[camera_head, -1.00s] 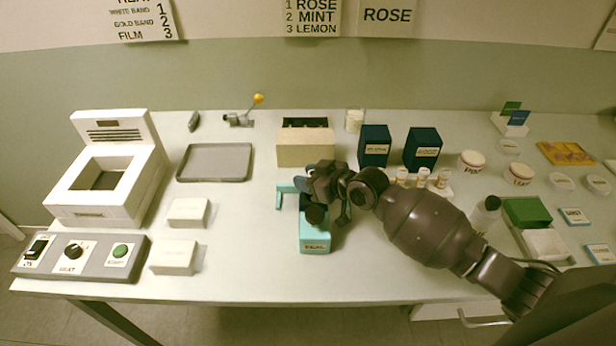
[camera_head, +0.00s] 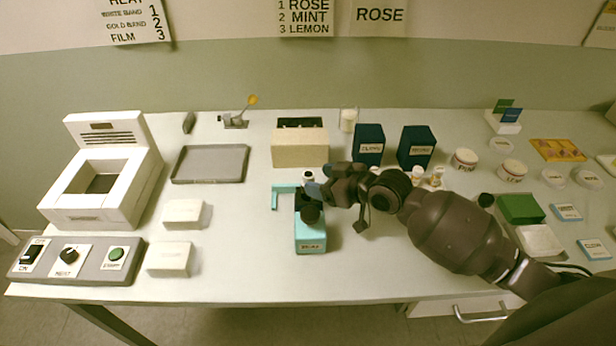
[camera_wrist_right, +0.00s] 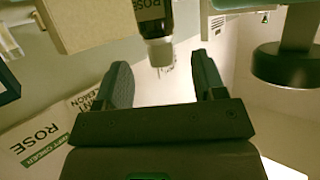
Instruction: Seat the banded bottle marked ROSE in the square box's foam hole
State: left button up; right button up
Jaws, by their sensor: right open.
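The bottle marked ROSE shows upside down in the right wrist view (camera_wrist_right: 152,22), with a dark label and a pale cap, just beyond the fingertips. A small bottle top (camera_head: 308,176), apparently the same bottle's, shows in the head view behind the teal press (camera_head: 311,245). My right gripper (camera_head: 312,190) is open above the press; its fingers (camera_wrist_right: 163,70) hold nothing and stand apart from the bottle. A beige box (camera_head: 300,149) with a dark opening stands behind; I cannot tell whether it is the square box. No foam hole shows clearly. My left gripper is out of view.
Two dark blue boxes (camera_head: 369,145) stand behind my right forearm, with small bottles (camera_head: 436,176) near them. A grey tray (camera_head: 210,163), two white blocks (camera_head: 184,213) and a white heater (camera_head: 103,183) are at left. The table's front middle is clear.

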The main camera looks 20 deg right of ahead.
jog(key=v, duration=0.6)
jog(key=shift+a, duration=0.1)
dwell(0.4)
